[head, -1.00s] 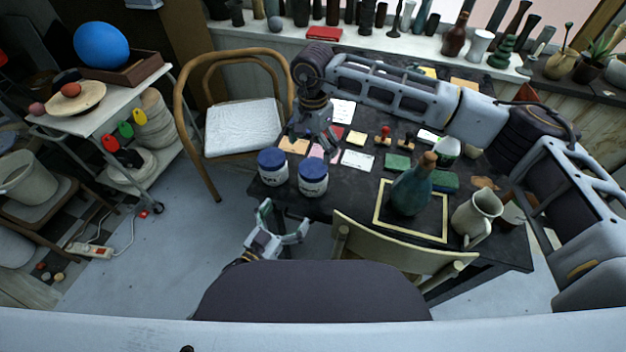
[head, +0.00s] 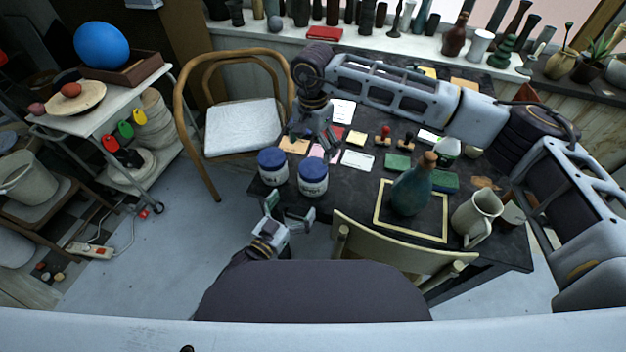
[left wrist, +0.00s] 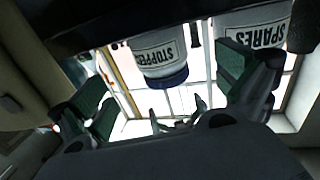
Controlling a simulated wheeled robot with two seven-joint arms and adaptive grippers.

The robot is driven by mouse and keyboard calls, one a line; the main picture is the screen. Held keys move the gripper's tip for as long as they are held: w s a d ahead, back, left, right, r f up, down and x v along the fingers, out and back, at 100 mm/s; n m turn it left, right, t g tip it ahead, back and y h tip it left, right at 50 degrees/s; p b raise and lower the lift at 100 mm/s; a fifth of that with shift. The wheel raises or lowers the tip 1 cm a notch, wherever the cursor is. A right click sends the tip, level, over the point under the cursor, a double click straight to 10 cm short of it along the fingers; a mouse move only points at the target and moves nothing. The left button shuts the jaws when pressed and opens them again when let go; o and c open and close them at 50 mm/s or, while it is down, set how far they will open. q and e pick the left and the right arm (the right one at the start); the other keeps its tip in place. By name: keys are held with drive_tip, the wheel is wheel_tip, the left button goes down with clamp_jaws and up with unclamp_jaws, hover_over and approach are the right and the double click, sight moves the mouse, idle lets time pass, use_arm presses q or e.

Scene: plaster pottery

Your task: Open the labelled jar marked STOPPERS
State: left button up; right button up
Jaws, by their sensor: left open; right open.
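The jar labelled STOPPERS (left wrist: 160,52), white with a blue lid, shows in the left wrist view between my left fingers but farther off; the label's end is cut off. In the head view two such jars stand side by side at the table's front left corner, a left one (head: 272,167) and a right one (head: 313,179); their labels are too small to read surely. Both lids are on. My left gripper (head: 289,208) is open and empty, low in front of the jars, beyond the table edge. My right gripper (head: 314,142) is open and empty behind the jars, pointing down.
A second jar labelled SPARES (left wrist: 256,32) is beside it. A blue-green bottle (head: 411,190), a cream pitcher (head: 476,214) and paper cards stand or lie on the dark table. A chair (head: 395,250) is at the front; another (head: 235,125) is behind left.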

sight(312, 180)
use_arm(q)
drive_tip(key=shift+x, duration=5.15)
drive_tip(key=shift+c, duration=0.4)
